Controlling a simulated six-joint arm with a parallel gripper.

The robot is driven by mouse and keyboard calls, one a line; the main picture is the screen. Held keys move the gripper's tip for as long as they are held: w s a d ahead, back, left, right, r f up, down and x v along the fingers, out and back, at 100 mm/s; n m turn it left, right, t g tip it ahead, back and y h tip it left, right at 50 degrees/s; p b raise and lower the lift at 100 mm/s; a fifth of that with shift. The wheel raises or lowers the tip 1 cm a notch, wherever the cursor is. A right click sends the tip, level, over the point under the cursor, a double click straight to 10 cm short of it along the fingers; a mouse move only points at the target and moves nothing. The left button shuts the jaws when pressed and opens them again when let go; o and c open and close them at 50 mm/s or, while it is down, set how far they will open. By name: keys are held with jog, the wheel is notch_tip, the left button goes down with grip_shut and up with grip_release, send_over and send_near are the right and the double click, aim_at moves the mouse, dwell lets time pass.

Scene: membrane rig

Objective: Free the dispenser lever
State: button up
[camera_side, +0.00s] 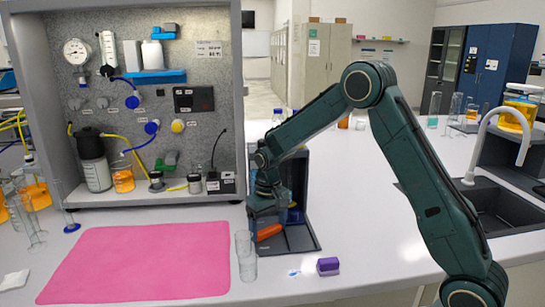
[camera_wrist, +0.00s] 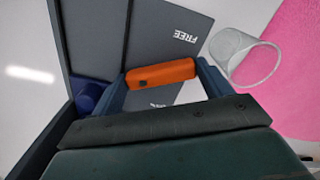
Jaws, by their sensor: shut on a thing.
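The dispenser is a dark grey housing (camera_side: 300,180) with a flat base plate (camera_side: 301,238), standing on the white bench. Its orange lever (camera_side: 268,231) lies just above the plate; the wrist view also shows the lever (camera_wrist: 160,73), with a dark pivot or screw spot near its left end. My gripper (camera_side: 266,222) reaches down over it from above. In the wrist view my gripper (camera_wrist: 163,82) has one finger at each end of the lever and is shut on it. The word FREE is printed on the plate beyond the lever. A second label behind the lever is mostly hidden.
A blue part (camera_wrist: 88,95) sits by the housing. A pink mat (camera_side: 140,262) lies left, a purple block (camera_side: 328,266) front right. A rig panel stands behind.

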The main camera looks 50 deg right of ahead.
dwell(0.5)
jog(key=o, duration=1)
